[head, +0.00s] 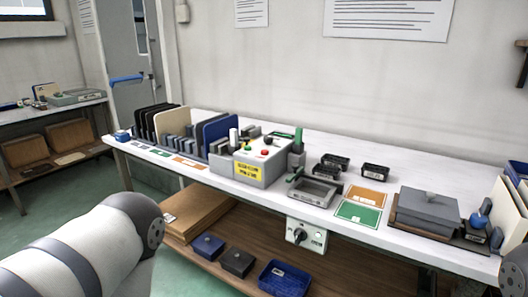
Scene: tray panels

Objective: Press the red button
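A grey control box (262,164) with a yellow label (247,170) on its front stands near the middle of the white-topped bench (330,140). Its light top carries a small red round part (265,152), which looks like the red button. A second small red spot (268,140) shows just behind it, too small to tell what it is. My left arm comes in at the lower left, well in front of the bench, and its gripper is out of view. My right gripper is also out of view.
Upright panels in a rack (220,136) stand left of the box. A grey tray (313,191), black bins (375,172) and a grey lidded box (428,208) stand to the right. A dial unit (306,235) hangs on the bench front. A blue bin (285,280) sits on the lower shelf.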

